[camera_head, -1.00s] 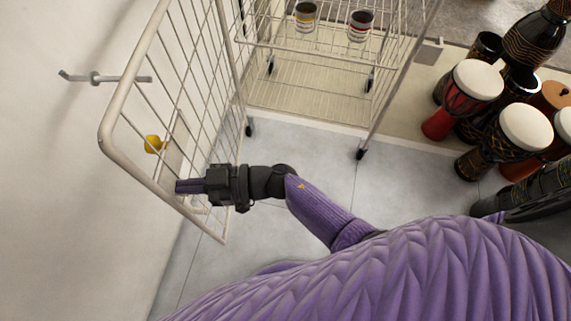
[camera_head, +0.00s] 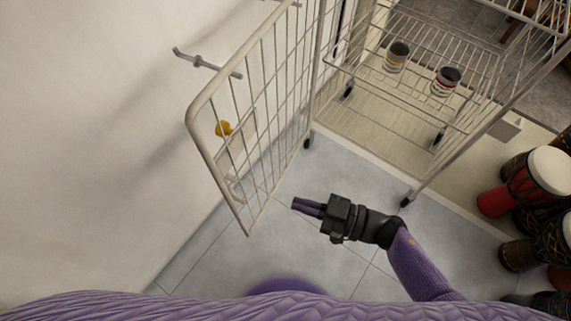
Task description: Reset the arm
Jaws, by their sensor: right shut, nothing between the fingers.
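My right gripper (camera_head: 307,208) is black with purple fingers and points to the left. It is shut and empty, held in the air over the grey tiled floor. It is to the right of the open wire door's (camera_head: 215,165) lower edge, with a visible gap between them. My purple-sleeved right forearm runs from it to the lower right. My left gripper is not in view.
Goblet drums (camera_head: 538,172) stand at the right edge. A wall hook (camera_head: 197,60) is at the upper left.

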